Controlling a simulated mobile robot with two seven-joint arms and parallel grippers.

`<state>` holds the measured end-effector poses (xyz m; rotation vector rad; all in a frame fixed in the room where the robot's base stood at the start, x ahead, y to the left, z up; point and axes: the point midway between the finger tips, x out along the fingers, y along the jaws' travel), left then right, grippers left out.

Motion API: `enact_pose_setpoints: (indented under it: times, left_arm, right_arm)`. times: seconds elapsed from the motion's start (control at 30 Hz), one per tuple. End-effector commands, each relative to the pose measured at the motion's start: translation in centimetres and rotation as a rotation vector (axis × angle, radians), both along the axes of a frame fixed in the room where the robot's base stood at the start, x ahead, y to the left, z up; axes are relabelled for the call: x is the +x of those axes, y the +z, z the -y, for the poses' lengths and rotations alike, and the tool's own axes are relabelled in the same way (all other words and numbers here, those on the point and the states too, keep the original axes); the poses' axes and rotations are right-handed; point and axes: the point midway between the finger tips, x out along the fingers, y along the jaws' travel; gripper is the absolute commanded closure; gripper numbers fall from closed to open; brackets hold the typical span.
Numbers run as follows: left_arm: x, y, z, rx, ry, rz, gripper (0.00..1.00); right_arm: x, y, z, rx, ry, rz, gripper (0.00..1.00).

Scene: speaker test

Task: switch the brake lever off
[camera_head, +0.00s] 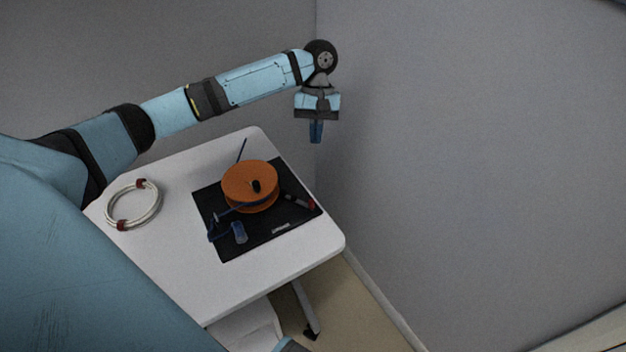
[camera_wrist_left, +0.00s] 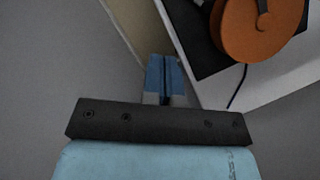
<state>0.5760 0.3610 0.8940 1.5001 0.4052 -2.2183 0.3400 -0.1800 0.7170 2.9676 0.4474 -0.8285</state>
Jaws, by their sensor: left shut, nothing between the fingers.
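An orange spool (camera_head: 250,181) with a black piece at its centre (camera_head: 256,187) stands on a black mat (camera_head: 232,247) on the white table. It also shows at the upper right of the left wrist view (camera_wrist_left: 250,38), with a dark thin line (camera_wrist_left: 238,86) below it. I cannot tell for sure which part is the brake lever; a thin blue piece (camera_head: 232,209) crosses the spool's near side. My left gripper (camera_head: 316,138) is shut and empty, pointing down, apart from the spool and to its upper right. Its closed fingers show in the left wrist view (camera_wrist_left: 163,76). My right gripper is out of view.
A coil of white cable with dark red ties (camera_head: 121,209) lies at the left of the white table (camera_head: 300,258). A blue cylinder (camera_head: 240,232) and a dark tool with a red end (camera_head: 298,201) lie on the mat. Grey walls close in behind and right.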

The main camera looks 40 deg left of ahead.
Motion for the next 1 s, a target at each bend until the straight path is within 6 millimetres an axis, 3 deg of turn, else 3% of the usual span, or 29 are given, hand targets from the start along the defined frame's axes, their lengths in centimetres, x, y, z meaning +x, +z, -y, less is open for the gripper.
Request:
enact_pose_setpoints:
  times: [0.17,0.6,0.8,1.0]
  left_arm:
    - [-0.5,-1.7,0.3,0.0,-0.001,-0.001,1.0]
    - [-3.5,-9.8,2.1,-0.001,-0.003,0.001,1.0]
    - [-6.0,-9.4,3.4,0.001,-0.003,0.002,1.0]
    - [-6.7,-9.4,3.9,0.0,-0.002,0.001,1.0]
  right_arm:
    - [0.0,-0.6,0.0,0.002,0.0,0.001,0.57]
    - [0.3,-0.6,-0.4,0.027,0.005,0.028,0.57]
    - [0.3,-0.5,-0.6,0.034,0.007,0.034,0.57]
    - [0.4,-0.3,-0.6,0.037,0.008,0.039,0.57]
